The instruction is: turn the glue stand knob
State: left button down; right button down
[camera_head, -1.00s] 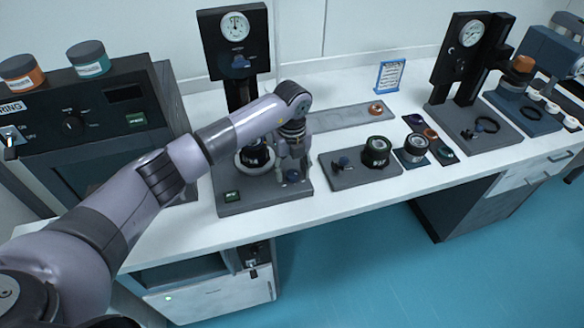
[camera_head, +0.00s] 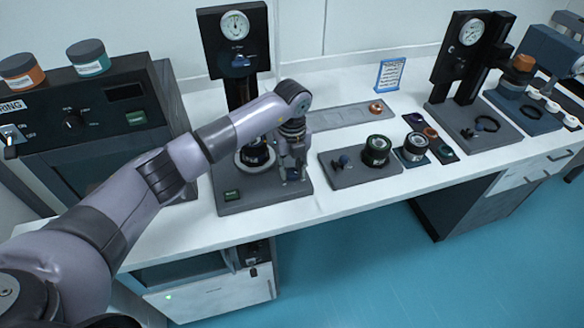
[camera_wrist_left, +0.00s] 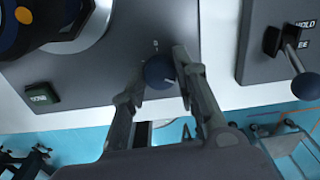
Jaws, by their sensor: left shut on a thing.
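The glue stand has a grey base (camera_head: 250,203), a dark column with a round white dial (camera_head: 235,25), and a small green plate at its front left. Its knob is a dark blue ball-like knob (camera_wrist_left: 158,71) with a pale mark, at the front right of the base. My left gripper (camera_head: 293,176) points down over that corner and largely hides the knob in the head view. In the left wrist view its two fingers (camera_wrist_left: 162,68) stand on either side of the knob and are shut on it. My right gripper is not in view.
A jar with a dark lid (camera_head: 254,154) stands on the base beside my gripper. A smaller grey plate (camera_head: 365,178) with a lever (camera_wrist_left: 290,45) lies to the right. A black control box (camera_head: 100,130) stands left. The table's front edge is close.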

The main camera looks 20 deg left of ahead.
pick_arm(q)
jog(key=m+b, duration=0.2)
jog(key=m, duration=0.1)
jog(key=shift+f+b, duration=0.15)
jog(key=shift+b, duration=0.25)
jog(key=m+b, duration=0.2)
jog(key=m, duration=0.1)
jog(key=m+b, duration=0.4)
jog(key=m, duration=0.2)
jog(key=m+b, duration=0.3)
jog(key=m, duration=0.2)
jog(key=shift+m, duration=0.4)
jog(key=m+b, duration=0.1)
jog(key=m, duration=0.2)
jog(key=shift+b, duration=0.35)
jog(key=shift+r+m+b, duration=0.2)
jog(key=shift+m+b, duration=0.15)
jog(key=shift+m, duration=1.05)
